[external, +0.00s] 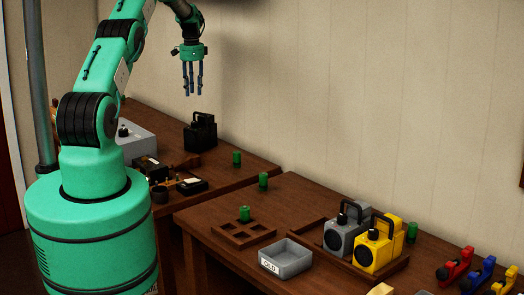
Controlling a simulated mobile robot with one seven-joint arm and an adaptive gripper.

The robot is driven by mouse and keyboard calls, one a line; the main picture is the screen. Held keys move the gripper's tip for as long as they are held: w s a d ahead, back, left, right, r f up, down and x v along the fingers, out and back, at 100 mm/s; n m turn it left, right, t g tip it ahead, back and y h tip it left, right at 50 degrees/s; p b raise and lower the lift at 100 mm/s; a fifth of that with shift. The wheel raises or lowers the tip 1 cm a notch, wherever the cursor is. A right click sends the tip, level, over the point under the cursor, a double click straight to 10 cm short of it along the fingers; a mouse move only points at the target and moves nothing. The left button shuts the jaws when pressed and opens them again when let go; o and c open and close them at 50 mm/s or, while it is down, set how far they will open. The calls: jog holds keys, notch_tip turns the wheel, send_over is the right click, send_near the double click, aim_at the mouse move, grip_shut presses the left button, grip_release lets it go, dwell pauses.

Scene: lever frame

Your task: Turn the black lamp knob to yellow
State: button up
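The black lamp (200,133), a boxy body with a handle on top, stands at the back of the left table near the wall. Its knob and any colour marks are too small and dark to make out. My gripper (193,92) hangs in the air above the black lamp, fingers pointing down. The fingers are apart with nothing visible between them, and they do not touch the lamp.
A grey box (137,140) with a black knob is partly behind my arm. Small dark items lie at the left table's front. The right table holds grey (341,238) and yellow (373,252) lamps, a grey "OLD" bin (290,266), a wooden rack (226,232) and green cylinders.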

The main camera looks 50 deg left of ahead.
aim_at(195, 124)
notch_tip(195, 124, down, 14)
jog(key=shift+r+p, duration=0.1)
jog(key=shift+p, duration=0.45)
dwell(0.4)
grip_shut()
